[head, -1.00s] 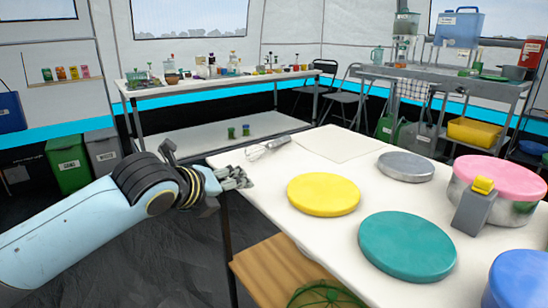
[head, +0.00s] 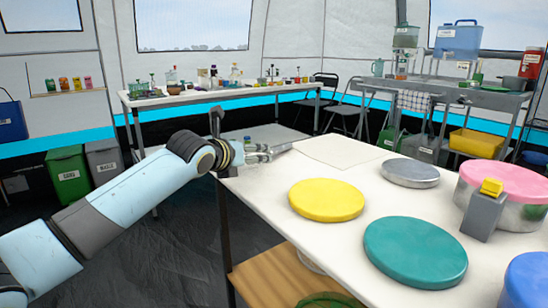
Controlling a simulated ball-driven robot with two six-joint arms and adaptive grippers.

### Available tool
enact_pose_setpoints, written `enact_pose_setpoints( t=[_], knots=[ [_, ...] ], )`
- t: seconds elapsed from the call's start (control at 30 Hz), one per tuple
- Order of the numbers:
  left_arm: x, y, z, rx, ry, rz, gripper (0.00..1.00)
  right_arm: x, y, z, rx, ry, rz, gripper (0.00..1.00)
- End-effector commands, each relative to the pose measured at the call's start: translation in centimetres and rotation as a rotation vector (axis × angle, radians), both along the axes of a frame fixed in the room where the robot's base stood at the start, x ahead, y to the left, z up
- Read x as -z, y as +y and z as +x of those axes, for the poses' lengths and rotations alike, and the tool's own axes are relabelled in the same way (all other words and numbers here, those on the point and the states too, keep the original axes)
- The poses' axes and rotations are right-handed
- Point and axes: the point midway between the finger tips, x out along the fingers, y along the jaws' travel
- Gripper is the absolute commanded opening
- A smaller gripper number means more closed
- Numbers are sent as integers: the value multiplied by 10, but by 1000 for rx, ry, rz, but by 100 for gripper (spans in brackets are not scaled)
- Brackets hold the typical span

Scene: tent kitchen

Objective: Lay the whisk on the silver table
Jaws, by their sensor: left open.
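The whisk lies at the far left edge of the white table (head: 262,195) in front of me. Its handle (head: 282,147) shows just past my left gripper (head: 264,153), and its wire end is hidden behind the fingers. My left gripper is open at the whisk, its fingers pointing right along the table's edge; I cannot tell whether they touch it. A silver-grey metal table (head: 490,98) stands at the back right. My right gripper is not in view.
On the white table are a yellow lid (head: 326,200), a teal lid (head: 415,252), a grey lid (head: 410,173) and a pink-topped tin (head: 505,185). Another table (head: 150,101) at the back holds many bottles. Black chairs (head: 350,112) stand between the back tables.

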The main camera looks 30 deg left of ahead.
Motion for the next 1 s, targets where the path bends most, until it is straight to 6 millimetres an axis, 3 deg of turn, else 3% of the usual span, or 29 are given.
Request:
enact_pose_setpoints(
  t=[0.13,0.37,0.83,1.0],
  knots=[
    [8,1,14,0,2,-2,71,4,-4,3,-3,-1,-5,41],
    [7,1,15,0,2,-1,71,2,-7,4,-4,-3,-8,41],
    [7,1,15,0,2,-1,11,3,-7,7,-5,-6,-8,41],
    [7,1,15,0,1,-1,10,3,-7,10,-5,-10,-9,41]
  ],
)
